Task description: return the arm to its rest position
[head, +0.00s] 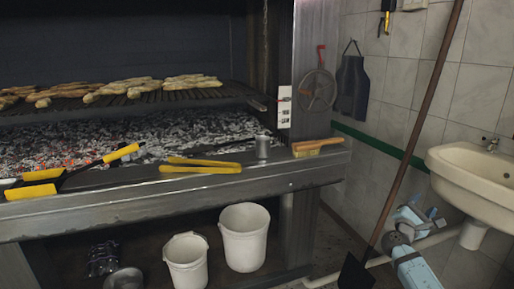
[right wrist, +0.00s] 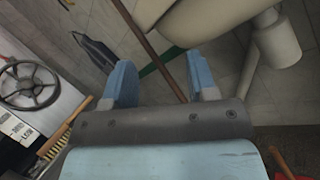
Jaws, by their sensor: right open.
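My right gripper (head: 420,214) is at the lower right of the head view, in front of the tiled wall and below the white sink. In the right wrist view its two blue fingers (right wrist: 162,78) stand apart with nothing between them, so it is open and empty. Part of my light-blue right arm shows below it at the bottom edge. My left gripper and arm are in neither view.
The white sink (head: 478,172) is right of my right gripper, and a long-handled shovel (head: 416,120) leans beside it. The grill ledge (head: 230,180) holds yellow tongs (head: 200,165), a metal cup (head: 263,147) and a brush (head: 317,147). White buckets (head: 245,237) stand below.

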